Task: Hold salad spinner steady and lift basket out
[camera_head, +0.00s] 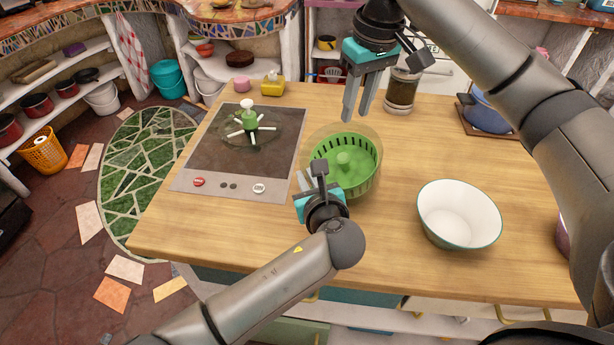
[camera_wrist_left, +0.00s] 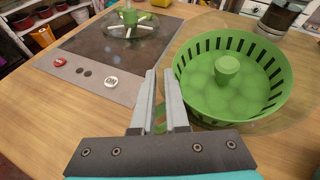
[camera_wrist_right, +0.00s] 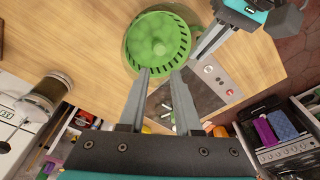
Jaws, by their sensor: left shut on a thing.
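The green slotted basket (camera_head: 361,180) with a centre post sits inside the clear spinner bowl (camera_head: 313,137) on the counter, with pale green contents in it. The basket (camera_wrist_left: 228,105) fills the right of the left wrist view and the top of the right wrist view (camera_wrist_right: 157,42). My left gripper (camera_head: 312,176) is at the bowl's near left side, its fingers shut on the clear wall, which is hard to see. My right gripper (camera_head: 356,117) is open and empty, fingers pointing down above the far side of the basket. The clear lid with a green knob (camera_head: 250,119) lies on the cooktop.
The dark cooktop (camera_head: 215,160) is left of the spinner. A white bowl (camera_head: 459,213) stands to the right, a glass jar (camera_head: 401,92) behind, and a blue pot (camera_head: 487,115) at the far right. A yellow item (camera_head: 272,86) sits at the back edge. The counter's front left is clear.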

